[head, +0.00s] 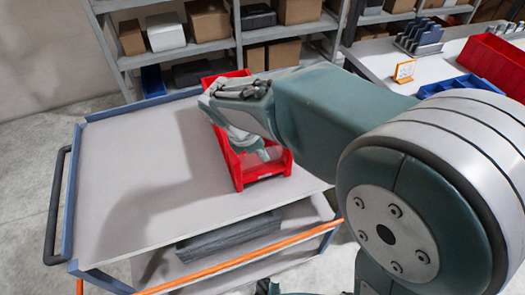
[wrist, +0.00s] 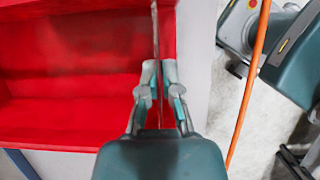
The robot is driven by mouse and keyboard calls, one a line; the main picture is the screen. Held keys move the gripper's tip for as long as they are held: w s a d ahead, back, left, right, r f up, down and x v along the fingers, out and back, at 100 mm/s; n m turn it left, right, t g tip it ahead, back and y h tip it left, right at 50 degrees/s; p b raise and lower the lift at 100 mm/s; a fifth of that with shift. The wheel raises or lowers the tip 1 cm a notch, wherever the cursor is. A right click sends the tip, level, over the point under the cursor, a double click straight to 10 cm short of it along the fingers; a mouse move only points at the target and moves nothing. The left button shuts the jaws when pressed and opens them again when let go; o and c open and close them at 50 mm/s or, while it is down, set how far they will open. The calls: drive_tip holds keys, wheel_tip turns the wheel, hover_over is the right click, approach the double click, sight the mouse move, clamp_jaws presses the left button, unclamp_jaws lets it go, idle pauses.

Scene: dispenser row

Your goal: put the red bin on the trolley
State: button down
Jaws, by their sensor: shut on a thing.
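The red bin (head: 265,172) is over the right part of the top shelf of the trolley (head: 140,165) in the head view. Its base looks at or very near the shelf; I cannot tell for certain if it touches. My arm hides much of the bin. In the wrist view the bin's red inside (wrist: 70,65) looks empty where visible. My gripper (wrist: 159,75) is shut on one side wall of the bin, a finger on each side of its rim. A strip of grey trolley top (wrist: 194,70) shows beside that wall.
The trolley has a dark handle (head: 55,205) at left, an orange front bar (head: 240,262) and a dark slab (head: 228,236) on its lower shelf. Behind are racks with boxes (head: 208,20). A table with another red bin (head: 495,62) and a blue tray (head: 460,85) is at right.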

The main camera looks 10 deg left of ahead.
drive_tip(key=c, duration=0.8)
unclamp_jaws()
drive_tip(key=shift+d, duration=0.2)
drive_tip(key=v, duration=1.2)
drive_tip(key=shift+r, duration=0.2)
